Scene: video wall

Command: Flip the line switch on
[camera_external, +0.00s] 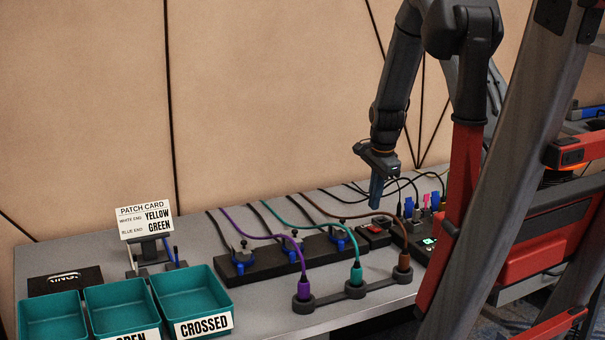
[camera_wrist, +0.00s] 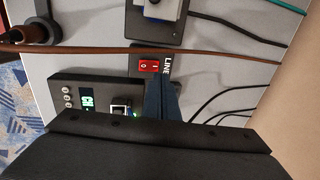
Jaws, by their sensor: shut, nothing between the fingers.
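The line switch is a red rocker marked 0 and I on a black box lettered LINE. It shows in the wrist view (camera_wrist: 149,66) and, small, on the bench in the external view (camera_external: 376,229). I cannot tell which side of the rocker is pressed in. My gripper (camera_external: 376,204) points down above the switch box, its blue fingers shut and empty. In the wrist view the fingertips (camera_wrist: 160,84) appear beside the rocker, near the LINE lettering, and cover part of the box. The external view shows a gap between the fingertips and the box.
A brown cable (camera_wrist: 85,49) runs close past the switch. A black meter box (camera_wrist: 80,94) with a lit green display stands beside it. A black strip with plugs (camera_external: 290,252), cable holders (camera_external: 355,288) and teal trays (camera_external: 190,292) occupy the bench farther left.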

